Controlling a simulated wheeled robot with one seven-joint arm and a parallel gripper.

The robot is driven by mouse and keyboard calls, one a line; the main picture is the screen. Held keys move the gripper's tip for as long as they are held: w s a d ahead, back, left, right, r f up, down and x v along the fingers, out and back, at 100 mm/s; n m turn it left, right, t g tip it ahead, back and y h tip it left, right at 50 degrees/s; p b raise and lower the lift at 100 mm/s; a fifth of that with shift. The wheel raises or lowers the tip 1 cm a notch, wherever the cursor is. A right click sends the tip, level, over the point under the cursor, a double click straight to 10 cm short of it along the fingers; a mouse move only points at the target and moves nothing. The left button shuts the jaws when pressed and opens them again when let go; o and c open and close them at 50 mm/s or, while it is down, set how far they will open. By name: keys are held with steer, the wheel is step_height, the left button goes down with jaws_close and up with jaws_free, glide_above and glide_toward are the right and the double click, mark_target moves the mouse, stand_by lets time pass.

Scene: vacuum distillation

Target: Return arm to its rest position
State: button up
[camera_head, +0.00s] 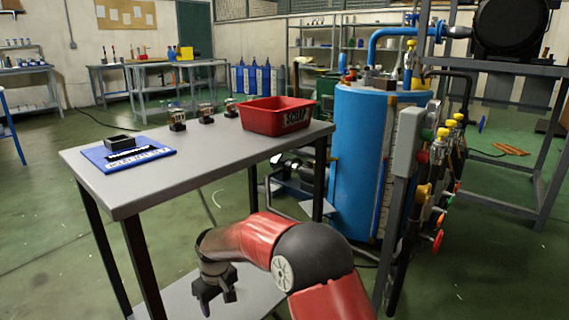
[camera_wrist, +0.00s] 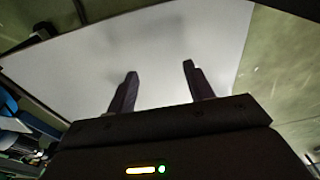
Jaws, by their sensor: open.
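My gripper (camera_head: 214,297) hangs at the end of my red and black arm, pointing down, in front of the grey table (camera_head: 210,160) and below the height of its top. In the wrist view my gripper (camera_wrist: 158,82) shows two dark fingers spread apart with nothing between them. Behind the fingers is a pale flat surface, which looks like the table's lower shelf (camera_head: 185,303). The fingers do not visibly touch anything.
On the table are a blue mat (camera_head: 125,155) with a dark holder (camera_head: 120,141), several small dark fittings (camera_head: 205,114) and a red bin (camera_head: 278,115). A blue tank (camera_head: 362,165) with valves (camera_head: 440,150) stands at the right. Green floor (camera_head: 500,270) is open at the lower right.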

steer(key=s+d+r+m+t+p, duration=0.1)
steer(key=s+d+r+m+p, duration=0.15)
steer(key=d+r, duration=0.75)
steer(key=s+d+r+m+t+p, duration=0.15)
steer(key=s+d+r, duration=0.25)
steer(key=d+r, duration=0.6)
steer(key=s+d+r+m+p, duration=0.2)
steer(key=s+d+r, duration=0.1)
steer(key=s, duration=0.3)
steer(key=s+d+r+m+t+p, duration=0.1)
steer(key=s+d+r, duration=0.3)
steer(key=s, duration=0.3)
steer(key=s+d+r+m+t+h+p, duration=0.1)
steer(key=s+d+r+m+p, duration=0.1)
steer(key=s+d, duration=0.4)
steer(key=shift+s+r+m+p, duration=0.3)
steer(key=shift+s+r+p, duration=0.1)
steer(key=shift+r, duration=0.3)
steer(key=shift+s+d+f, duration=0.2)
steer(key=shift+s+d, duration=0.05)
steer(key=shift+s, duration=0.15)
steer(key=shift+c, duration=0.2)
